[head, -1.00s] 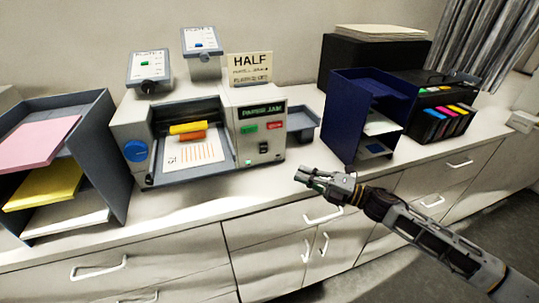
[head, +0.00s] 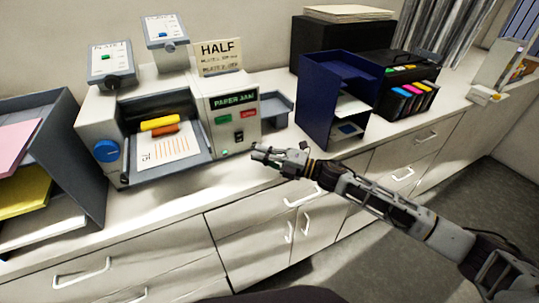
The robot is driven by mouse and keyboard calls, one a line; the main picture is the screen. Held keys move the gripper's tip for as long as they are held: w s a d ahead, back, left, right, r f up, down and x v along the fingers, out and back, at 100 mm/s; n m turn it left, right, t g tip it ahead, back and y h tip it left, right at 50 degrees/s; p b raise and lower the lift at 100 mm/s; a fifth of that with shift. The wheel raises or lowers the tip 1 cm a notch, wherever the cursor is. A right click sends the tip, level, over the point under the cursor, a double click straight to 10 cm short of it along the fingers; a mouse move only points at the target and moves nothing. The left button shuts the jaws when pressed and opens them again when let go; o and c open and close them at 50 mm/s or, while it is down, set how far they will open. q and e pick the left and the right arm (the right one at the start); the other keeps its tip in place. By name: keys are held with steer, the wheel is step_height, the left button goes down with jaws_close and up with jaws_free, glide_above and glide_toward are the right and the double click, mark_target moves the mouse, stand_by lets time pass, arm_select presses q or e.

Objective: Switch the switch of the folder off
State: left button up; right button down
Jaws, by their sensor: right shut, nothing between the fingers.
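The folder (head: 200,88) is a pale grey machine on the counter, with a blue knob (head: 107,151) on its left side. Its right front panel shows a "PAPER JAM" display, a green button (head: 223,119) and a red button (head: 249,114). Below them is a small black switch (head: 239,137); its position is too small to tell. A printed sheet (head: 166,148) lies in the open bay under yellow and orange rollers. My right gripper (head: 256,153) is shut and empty, just in front of and below the panel, apparently apart from the switch. My left gripper is out of view.
A grey paper rack (head: 85,165) stands at the left. A navy tray rack (head: 318,105) and a black box with coloured cartridges (head: 408,92) stand to the right. A "HALF" sign (head: 218,58) and two small dial boxes stand behind. The counter front is clear.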

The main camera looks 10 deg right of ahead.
mark_target(239, 137)
steer(key=x, duration=0.3)
steer(key=shift+a+r+p, duration=0.1)
steer(key=shift+a+p, duration=0.15)
steer(key=shift+p, duration=0.15)
steer(key=shift+w+a+r+p, duration=0.1)
steer(key=shift+w+a+p, duration=0.15)
steer(key=shift+w, duration=0.7)
steer(key=shift+w+a+r+p, duration=0.15)
steer(key=shift+w+a, duration=0.15)
steer(key=shift+w, duration=0.65)
steer(key=shift+f, duration=0.1)
steer(key=shift+w, duration=0.3)
steer(key=shift+s, duration=0.1)
